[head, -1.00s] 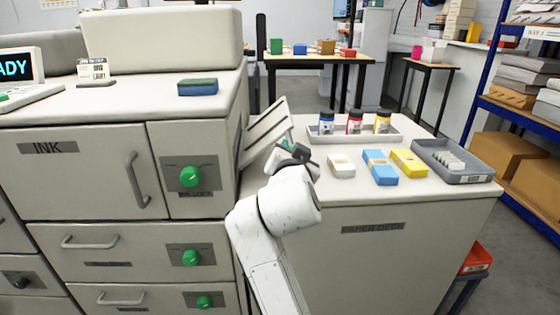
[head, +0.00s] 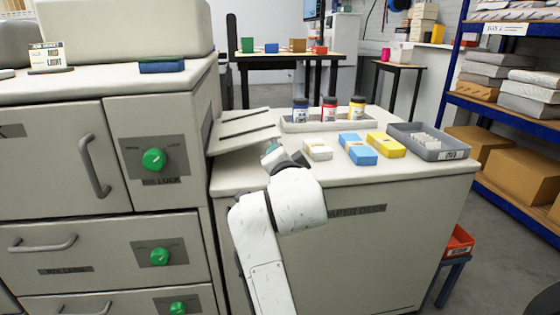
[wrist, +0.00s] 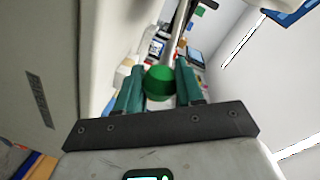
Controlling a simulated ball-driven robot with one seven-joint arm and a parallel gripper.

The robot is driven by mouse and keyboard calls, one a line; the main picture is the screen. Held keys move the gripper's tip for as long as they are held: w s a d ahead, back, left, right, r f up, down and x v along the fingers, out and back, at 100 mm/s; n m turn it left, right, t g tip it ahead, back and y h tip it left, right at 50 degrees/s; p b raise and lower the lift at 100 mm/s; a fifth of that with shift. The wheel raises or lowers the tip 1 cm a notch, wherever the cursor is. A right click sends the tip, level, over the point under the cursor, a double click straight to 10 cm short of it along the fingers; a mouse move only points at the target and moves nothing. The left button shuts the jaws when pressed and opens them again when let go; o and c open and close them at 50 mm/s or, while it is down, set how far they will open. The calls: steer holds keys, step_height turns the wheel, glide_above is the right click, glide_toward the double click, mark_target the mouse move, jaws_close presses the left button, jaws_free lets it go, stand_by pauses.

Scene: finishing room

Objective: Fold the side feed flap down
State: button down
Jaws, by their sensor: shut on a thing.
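The side feed flap (head: 244,130) is a pale panel with dark strips on the left machine's right side. It leans out over the paper deck at a shallow slope, with its outer edge near the deck top. My gripper (head: 273,152) is at the flap's near outer corner, partly hidden by my wrist in the head view. In the wrist view my gripper (wrist: 159,72) has its teal fingers shut on a round green knob (wrist: 159,84). The knob's join to the flap is hidden.
The paper deck (head: 400,200) carries a tray of ink bottles (head: 329,112), a white block (head: 317,150), blue blocks (head: 358,149), a yellow block (head: 386,145) and a grey tray (head: 436,146). The machine (head: 50,160) with green knobs stands left.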

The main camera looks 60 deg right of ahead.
steer(key=shift+w+a+f, duration=0.15)
steer(key=shift+w+f, duration=0.1)
steer(key=shift+f, duration=0.15)
steer(key=c, duration=0.8)
jaws_free()
steer(key=shift+a, duration=0.1)
steer(key=shift+c, duration=0.2)
steer(key=shift+o, duration=0.5)
steer(key=shift+s+r, duration=0.1)
steer(key=shift+r, duration=0.05)
steer(key=p+v, duration=0.1)
steer(key=v, duration=0.9)
steer(key=shift+s+a, duration=0.2)
steer(key=shift+s, duration=0.05)
